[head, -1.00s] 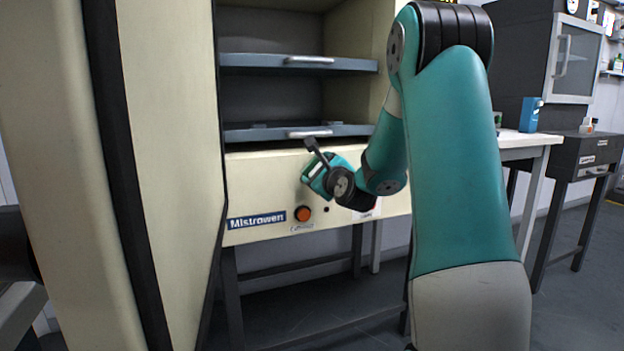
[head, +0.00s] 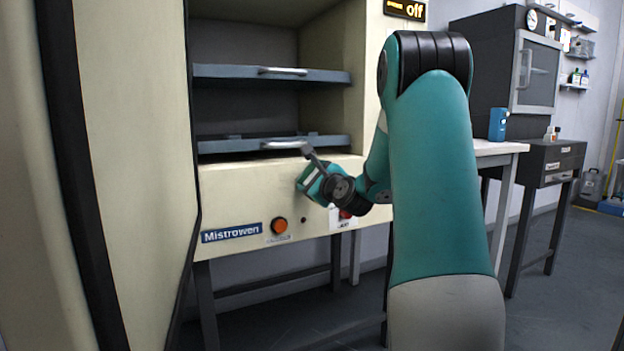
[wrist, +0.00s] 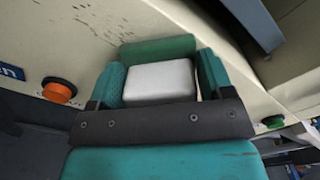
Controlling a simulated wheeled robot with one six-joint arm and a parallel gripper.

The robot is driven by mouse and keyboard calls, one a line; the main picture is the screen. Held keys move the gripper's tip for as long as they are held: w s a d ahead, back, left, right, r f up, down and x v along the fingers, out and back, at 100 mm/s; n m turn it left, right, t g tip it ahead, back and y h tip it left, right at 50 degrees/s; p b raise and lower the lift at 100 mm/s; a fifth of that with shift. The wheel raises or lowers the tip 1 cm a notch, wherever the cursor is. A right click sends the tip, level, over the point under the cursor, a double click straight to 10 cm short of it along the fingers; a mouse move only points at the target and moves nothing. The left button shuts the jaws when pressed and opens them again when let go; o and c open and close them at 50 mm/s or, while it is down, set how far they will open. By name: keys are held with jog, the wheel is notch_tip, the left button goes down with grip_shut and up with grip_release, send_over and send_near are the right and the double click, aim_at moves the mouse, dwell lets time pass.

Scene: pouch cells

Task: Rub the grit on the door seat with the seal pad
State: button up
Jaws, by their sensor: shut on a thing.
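My gripper (wrist: 160,82) is shut on the seal pad, a pale grey block (wrist: 160,80) with a green strip (wrist: 160,49) along its far side. In the head view my gripper (head: 312,181) and pad are in front of the cream door seat (head: 235,185), below the oven opening. In the wrist view the cream face (wrist: 150,18) lies just beyond the pad; I cannot tell whether they touch. Faint dark streaks of grit (wrist: 97,23) show on that face, up and left of the pad. Any grit behind the pad is hidden.
The open oven door (head: 130,170) stands close on the left. Two grey shelves with handles, an upper one (head: 225,73) and a lower one (head: 225,146), sit above the gripper. An orange button (head: 279,226) is below left. A white table (head: 500,148) stands to the right.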

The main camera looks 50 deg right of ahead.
aim_at(276, 177)
jog(key=shift+w+a+r+p, duration=0.1)
jog(key=shift+w+a+p, duration=0.25)
jog(key=shift+a+p, duration=0.25)
jog(key=shift+w+a+r+p, duration=0.1)
jog(key=shift+w+a+p, duration=0.3)
jog(key=shift+a, duration=0.35)
jog(key=shift+w+a+f+p, duration=0.15)
jog(key=shift+a+p, duration=0.15)
jog(key=shift+a, duration=0.2)
jog(key=shift+w+a+r+p, duration=0.25)
jog(key=shift+a+p, duration=0.25)
jog(key=shift+p, duration=0.25)
jog(key=w+a+p, duration=0.1)
jog(key=a+p, duration=0.1)
jog(key=shift+w+a+f+p, duration=0.1)
jog(key=shift+w+f+p, duration=0.05)
jog(key=shift+p, duration=0.15)
jog(key=shift+w+a+p, duration=0.3)
jog(key=shift+a+p, duration=0.3)
jog(key=shift+p, duration=0.4)
jog(key=a+p, duration=0.2)
jog(key=p, duration=0.1)
jog(key=shift+w, duration=0.4)
jog(key=shift+w+a, duration=0.1)
jog(key=shift+a, duration=0.05)
jog(key=shift+f, duration=0.1)
